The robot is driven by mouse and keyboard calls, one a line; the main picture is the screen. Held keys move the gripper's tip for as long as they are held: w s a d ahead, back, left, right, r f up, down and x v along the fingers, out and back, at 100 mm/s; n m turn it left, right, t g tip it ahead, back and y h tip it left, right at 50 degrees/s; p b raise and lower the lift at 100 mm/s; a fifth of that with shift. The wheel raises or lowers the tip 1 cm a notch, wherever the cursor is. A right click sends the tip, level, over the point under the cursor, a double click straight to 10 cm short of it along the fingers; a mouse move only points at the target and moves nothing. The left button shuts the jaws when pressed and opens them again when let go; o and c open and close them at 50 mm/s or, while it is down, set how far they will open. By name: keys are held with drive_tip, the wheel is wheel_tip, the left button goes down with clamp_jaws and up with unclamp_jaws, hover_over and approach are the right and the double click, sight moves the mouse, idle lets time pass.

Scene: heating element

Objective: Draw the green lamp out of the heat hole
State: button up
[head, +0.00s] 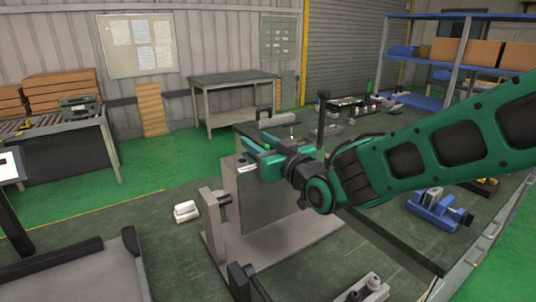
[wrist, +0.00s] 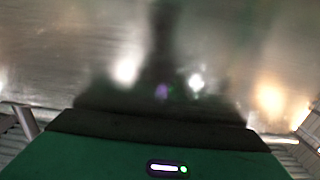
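My gripper (head: 250,158) is at the upper part of a grey upright metal block (head: 255,205) on the workbench. Its green parts cover much of the block's top. I cannot make out the green lamp or the heat hole in the head view. A small pale piece shows at the gripper's end, too small to name. In the wrist view, a blurred, shiny metal surface (wrist: 220,50) fills most of the picture, close in front of my gripper's green body. No fingertips show there, so I cannot tell whether the gripper is open or holds anything.
The block stands on a grey base plate with a round-ended bracket (head: 213,225) at left. A small white block (head: 186,211) lies further left. A blue vise (head: 437,210) stands at right. A dark upright post (head: 322,115) rises behind my gripper.

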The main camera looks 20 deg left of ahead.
clamp_jaws()
drive_tip(key=shift+r, duration=0.1)
